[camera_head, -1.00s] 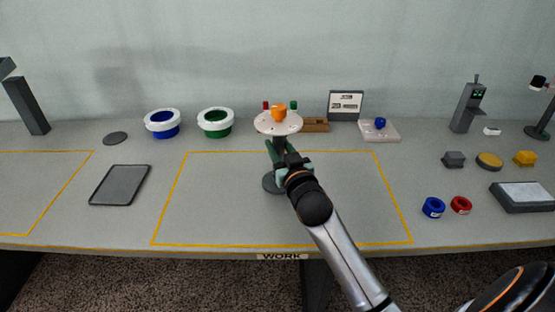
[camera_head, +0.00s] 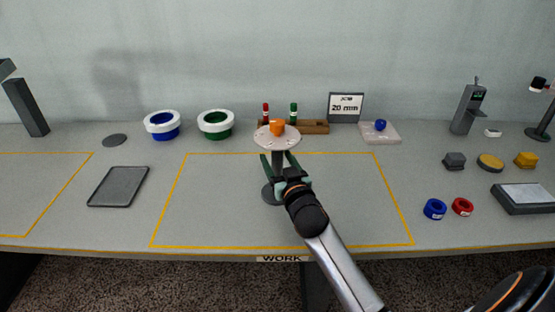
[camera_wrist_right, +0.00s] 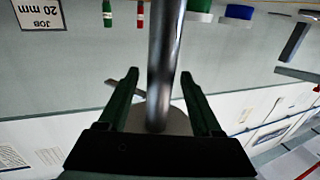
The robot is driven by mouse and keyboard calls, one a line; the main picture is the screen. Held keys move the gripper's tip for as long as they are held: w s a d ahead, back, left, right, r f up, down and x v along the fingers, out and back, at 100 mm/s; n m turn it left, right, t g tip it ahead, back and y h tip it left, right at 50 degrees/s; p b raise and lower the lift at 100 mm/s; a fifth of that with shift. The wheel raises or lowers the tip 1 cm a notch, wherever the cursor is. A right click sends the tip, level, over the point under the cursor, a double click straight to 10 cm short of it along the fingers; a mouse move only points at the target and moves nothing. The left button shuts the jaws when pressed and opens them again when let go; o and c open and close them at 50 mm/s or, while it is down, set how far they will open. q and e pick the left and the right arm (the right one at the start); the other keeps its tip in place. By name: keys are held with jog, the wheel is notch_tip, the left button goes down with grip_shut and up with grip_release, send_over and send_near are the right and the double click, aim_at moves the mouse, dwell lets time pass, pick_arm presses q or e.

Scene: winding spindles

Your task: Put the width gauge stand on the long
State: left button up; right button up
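A stand with a round pale top (camera_head: 277,141), a grey pole and a dark round base (camera_head: 270,193) stands upright inside the yellow-outlined middle area. An orange piece (camera_head: 277,128) sits on its top. No label shows whether this is the width gauge stand. My right gripper (camera_head: 279,160) is at the pole below the top. In the right wrist view the pole (camera_wrist_right: 163,60) passes between the two fingers (camera_wrist_right: 163,90), which are open with a gap on each side. My left gripper is not in view.
A wooden rack (camera_head: 315,127) with a red and a green peg is behind the stand, beside a sign (camera_head: 346,107) reading JOB 20 mm. A dark tray (camera_head: 118,187) lies left. The outlined area is otherwise clear.

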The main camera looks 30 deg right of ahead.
jog(key=shift+r, duration=0.15)
jog(key=v, duration=1.2)
jog(key=shift+r, duration=0.1)
